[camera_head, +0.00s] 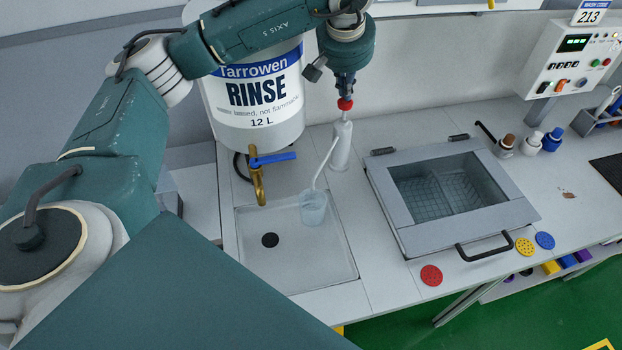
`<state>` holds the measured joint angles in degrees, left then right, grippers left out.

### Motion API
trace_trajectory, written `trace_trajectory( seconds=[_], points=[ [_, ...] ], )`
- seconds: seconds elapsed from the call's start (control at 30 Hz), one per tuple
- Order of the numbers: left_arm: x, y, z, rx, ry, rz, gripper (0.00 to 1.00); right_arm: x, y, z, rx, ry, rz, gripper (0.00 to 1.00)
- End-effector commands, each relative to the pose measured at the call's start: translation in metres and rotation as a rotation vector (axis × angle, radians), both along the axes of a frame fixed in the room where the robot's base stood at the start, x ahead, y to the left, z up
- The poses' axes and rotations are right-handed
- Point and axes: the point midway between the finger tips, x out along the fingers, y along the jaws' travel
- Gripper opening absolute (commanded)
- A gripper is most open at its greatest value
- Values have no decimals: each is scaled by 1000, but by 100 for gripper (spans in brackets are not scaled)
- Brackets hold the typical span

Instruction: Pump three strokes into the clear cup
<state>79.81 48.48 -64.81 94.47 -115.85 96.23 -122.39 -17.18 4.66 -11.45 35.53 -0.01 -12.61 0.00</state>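The clear cup (313,210) is a pale bluish, see-through cup standing upright in the shallow sink tray (305,268). A white pump bottle (341,148) stands just behind it, with a red pump head (345,104) and a thin white spout tube (322,168) that bends down to the cup's mouth. My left gripper (345,92) points down right over the red head and looks to touch it. Its fingers are small and seen end-on, so I cannot tell how far they are closed. The liquid level in the cup is not clear. My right gripper is not in view.
A large white RINSE drum (255,100) with a brass tap (257,185) and blue lever stands behind the tray. Right of the bottle is a lidded basin (455,190) with a black handle. Colored discs (431,275) lie along the front edge. A control box (570,60) is at the back right.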

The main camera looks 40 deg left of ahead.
Motion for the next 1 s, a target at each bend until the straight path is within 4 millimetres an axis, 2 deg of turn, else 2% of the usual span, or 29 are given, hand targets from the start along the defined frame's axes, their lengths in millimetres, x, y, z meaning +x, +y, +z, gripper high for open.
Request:
trace_trajectory(
  seconds=[0.63,1.0],
  points=[
    [-1,0,-27,1,4,0,0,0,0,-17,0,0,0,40],
    [-2,0,-21,1,10,-2,0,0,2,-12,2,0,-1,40]
  ],
)
